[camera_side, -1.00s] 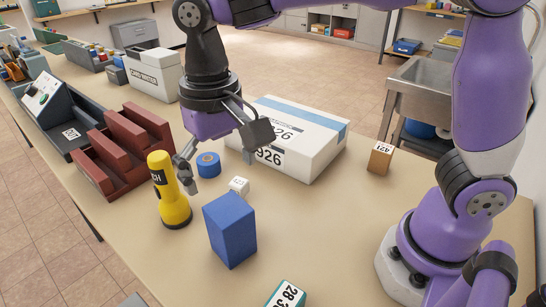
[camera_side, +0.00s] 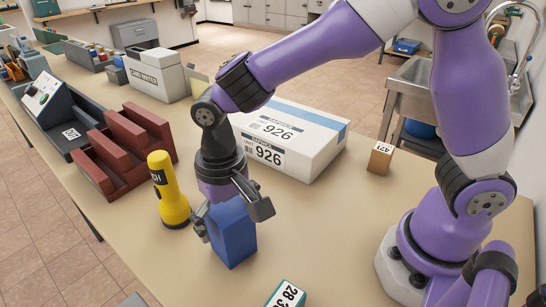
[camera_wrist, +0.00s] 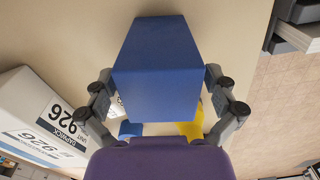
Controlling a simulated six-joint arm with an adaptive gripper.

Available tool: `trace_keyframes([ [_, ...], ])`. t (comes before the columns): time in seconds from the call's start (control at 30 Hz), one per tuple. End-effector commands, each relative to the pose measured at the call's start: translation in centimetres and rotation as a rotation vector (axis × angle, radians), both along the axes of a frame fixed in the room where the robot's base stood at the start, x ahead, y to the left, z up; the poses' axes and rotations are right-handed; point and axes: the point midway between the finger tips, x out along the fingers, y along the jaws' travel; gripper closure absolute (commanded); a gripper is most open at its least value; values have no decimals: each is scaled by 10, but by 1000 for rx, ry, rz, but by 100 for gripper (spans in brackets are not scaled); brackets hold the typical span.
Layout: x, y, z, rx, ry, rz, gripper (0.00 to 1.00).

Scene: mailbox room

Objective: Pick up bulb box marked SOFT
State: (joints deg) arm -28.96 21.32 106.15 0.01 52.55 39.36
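No box in view shows a readable SOFT mark. A plain blue box (camera_side: 233,236) stands upright on the table, and it fills the upper middle of the wrist view (camera_wrist: 155,80). My gripper (camera_side: 232,215) is pointed down above it with a finger on each side. In the wrist view my gripper (camera_wrist: 158,82) looks open, its fingers spread beside the box, and I see no clear grip. The gripper and wrist hide part of the box's top in the side view.
A yellow flashlight (camera_side: 169,190) stands close left of my gripper. A large white parcel marked 926 (camera_side: 300,145) lies behind. A small brown box (camera_side: 381,158) stands right, and a teal box (camera_side: 286,294) is at the front. A red rack (camera_side: 125,150) is at left.

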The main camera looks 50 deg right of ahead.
Motion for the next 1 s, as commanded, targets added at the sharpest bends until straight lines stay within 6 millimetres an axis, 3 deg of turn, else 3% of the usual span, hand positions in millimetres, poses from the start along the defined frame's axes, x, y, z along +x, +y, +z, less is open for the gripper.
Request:
trace_keyframes([
  [0.03,0,0,0,0,0,0,20],
  [0.1,0,0,0,0,0,0,55],
  [0.13,0,0,0,0,0,0,67],
  [0.17,0,0,0,0,0,0,70],
  [0.63,0,0,7,1,-1,0,70],
  [0.87,1,1,43,4,-6,0,70],
  [1.0,-29,18,62,3,-4,8,70],
])
